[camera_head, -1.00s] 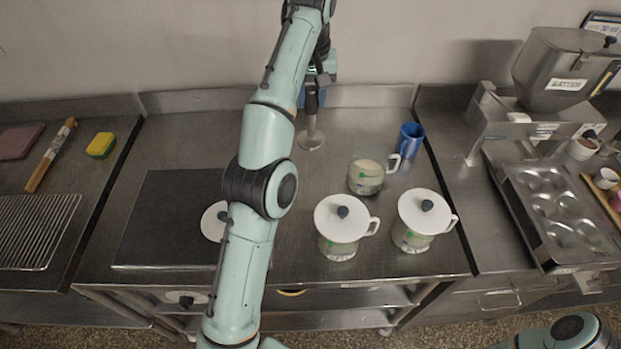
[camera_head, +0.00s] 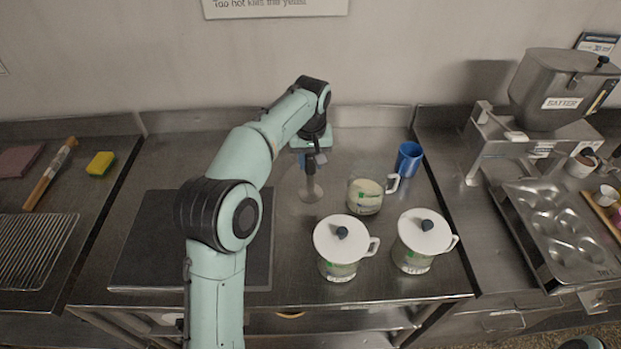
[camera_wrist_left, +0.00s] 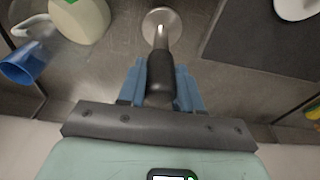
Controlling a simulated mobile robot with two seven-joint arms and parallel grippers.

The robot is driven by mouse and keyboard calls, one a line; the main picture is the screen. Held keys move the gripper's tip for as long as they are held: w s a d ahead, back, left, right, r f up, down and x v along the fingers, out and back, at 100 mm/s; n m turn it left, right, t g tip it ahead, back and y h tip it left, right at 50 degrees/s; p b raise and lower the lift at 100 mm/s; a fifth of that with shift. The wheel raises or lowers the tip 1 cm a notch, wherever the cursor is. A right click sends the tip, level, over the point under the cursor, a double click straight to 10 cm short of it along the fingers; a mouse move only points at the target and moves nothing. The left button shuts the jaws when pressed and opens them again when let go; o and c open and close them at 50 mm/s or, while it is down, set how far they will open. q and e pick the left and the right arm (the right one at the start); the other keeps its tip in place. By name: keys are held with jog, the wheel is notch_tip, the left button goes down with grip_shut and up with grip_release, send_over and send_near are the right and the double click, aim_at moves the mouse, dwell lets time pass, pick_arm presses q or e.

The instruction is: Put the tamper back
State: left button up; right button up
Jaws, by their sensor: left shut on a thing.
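The tamper has a dark handle and a round steel foot. It stands out in the left wrist view (camera_wrist_left: 161,80), with its foot pointing away from the jaws. In the head view its steel foot (camera_head: 311,192) shows just below my left gripper (camera_head: 312,160), near the back of the steel counter. My left gripper is shut on the tamper's handle, with its blue fingers on both sides in the wrist view (camera_wrist_left: 161,85). I cannot tell whether the foot touches the counter. My right gripper is not in view.
A glass jug (camera_head: 365,197) and a blue cup (camera_head: 408,159) stand right of the tamper. Two white-lidded jugs (camera_head: 340,240) (camera_head: 424,232) stand nearer. A dark mat (camera_head: 150,240) lies left. A batter dispenser (camera_head: 560,90) and muffin tin (camera_head: 565,235) are at the right.

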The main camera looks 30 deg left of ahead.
aim_at(310, 177)
pick_arm(q)
jog(key=shift+s+f, duration=0.25)
jog(key=shift+f, duration=0.5)
notch_tip(310, 177, down, 4)
jog(key=shift+w+f+b, duration=0.1)
jog(key=shift+f+b, duration=0.1)
jog(key=shift+b, duration=0.3)
jog(key=shift+f, duration=0.4)
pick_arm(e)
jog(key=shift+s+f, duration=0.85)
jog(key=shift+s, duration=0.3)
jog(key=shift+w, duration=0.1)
pick_arm(q)
jog(key=shift+f, duration=0.15)
jog(key=o, duration=1)
